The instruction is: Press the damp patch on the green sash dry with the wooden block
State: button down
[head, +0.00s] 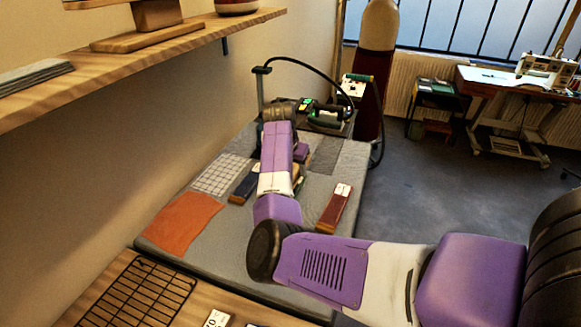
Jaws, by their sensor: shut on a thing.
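My gripper (299,160) is mostly hidden behind my own forearm, over the middle of the grey padded table (225,238). Only a purple part of its hand and a small tan piece below it show past the forearm's right edge. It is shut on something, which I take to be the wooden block. A sliver of dark green, perhaps the green sash (299,187), shows just under it. The rest of the sash and its damp patch are hidden. I cannot tell whether the block touches the cloth.
An orange cloth (183,224), a white checked cloth (223,174), a dark blue block (244,186) and a dark red block (335,207) lie around my arm. A green iron (326,118) stands at the back. A wire rack (137,293) is in front; a shelf (180,45) overhangs the left.

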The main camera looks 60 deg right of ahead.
jog(key=shift+w+a+f, duration=0.2)
jog(key=shift+w+a, duration=0.3)
jog(key=shift+a, duration=0.1)
jog(key=shift+w+a+f, duration=0.15)
jog(key=shift+w+a, duration=0.35)
jog(key=shift+a, duration=0.05)
jog(key=shift+f, duration=0.1)
jog(key=shift+f, duration=0.1)
jog(key=shift+f+b, duration=2.85)
jog(key=shift+f, duration=0.4)
jog(key=shift+f, duration=0.7)
